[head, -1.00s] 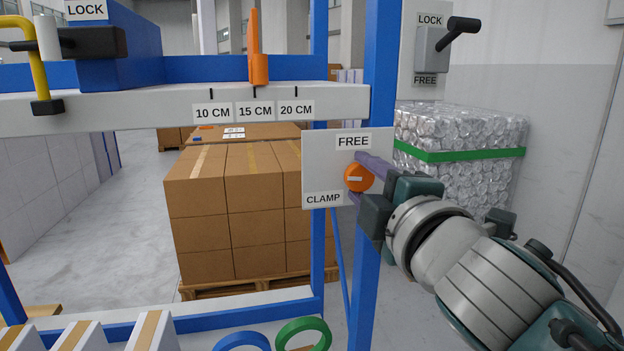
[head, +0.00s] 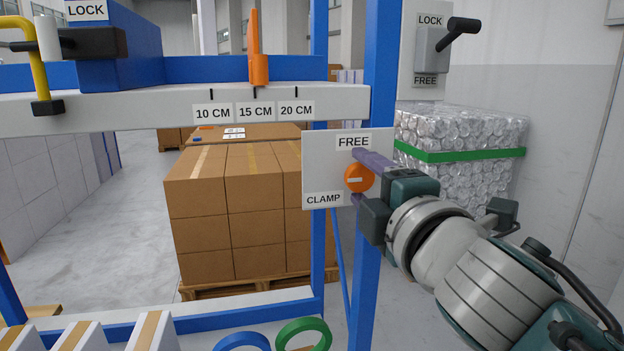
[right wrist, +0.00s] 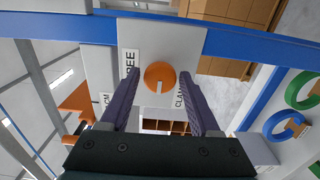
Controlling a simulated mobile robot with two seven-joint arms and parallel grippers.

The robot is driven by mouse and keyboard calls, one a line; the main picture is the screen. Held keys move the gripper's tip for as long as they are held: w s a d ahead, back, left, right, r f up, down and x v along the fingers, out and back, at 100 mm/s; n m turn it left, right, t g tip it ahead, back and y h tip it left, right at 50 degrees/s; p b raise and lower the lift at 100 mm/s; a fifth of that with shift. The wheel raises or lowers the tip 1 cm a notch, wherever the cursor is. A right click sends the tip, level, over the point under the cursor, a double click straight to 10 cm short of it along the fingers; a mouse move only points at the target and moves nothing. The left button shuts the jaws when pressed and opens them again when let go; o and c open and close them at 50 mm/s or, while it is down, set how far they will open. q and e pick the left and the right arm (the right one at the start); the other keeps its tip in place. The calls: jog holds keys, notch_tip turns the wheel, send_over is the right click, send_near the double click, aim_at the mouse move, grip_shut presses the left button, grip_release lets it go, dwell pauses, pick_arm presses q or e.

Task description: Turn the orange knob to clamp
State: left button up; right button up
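The orange knob (head: 359,178) sits on a white panel (head: 316,170) with a FREE label (head: 353,142) above it and a CLAMP label (head: 323,199) at lower left. Its pale mark lies roughly level in the head view, lined up with neither label. My right gripper (head: 357,177) is open, with one purple finger above the knob and one below. In the right wrist view, the knob (right wrist: 160,76) lies between the fingertips (right wrist: 160,77) with a visible gap on both sides. My left gripper is not in view.
The panel is on a blue upright post (head: 375,80). A black-handled LOCK/FREE lever (head: 447,38) is above right. An orange pointer (head: 257,60) stands on the scale rail at left. Stacked boxes (head: 245,210) are behind; blue and green rings (head: 303,333) are below.

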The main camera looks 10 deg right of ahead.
jog(key=shift+o, duration=1)
jog(key=shift+s, duration=0.1)
jog(key=s+b, duration=0.2)
jog(key=s, duration=0.7)
jog(key=shift+s+d, duration=0.15)
jog(key=shift+s, duration=0.25)
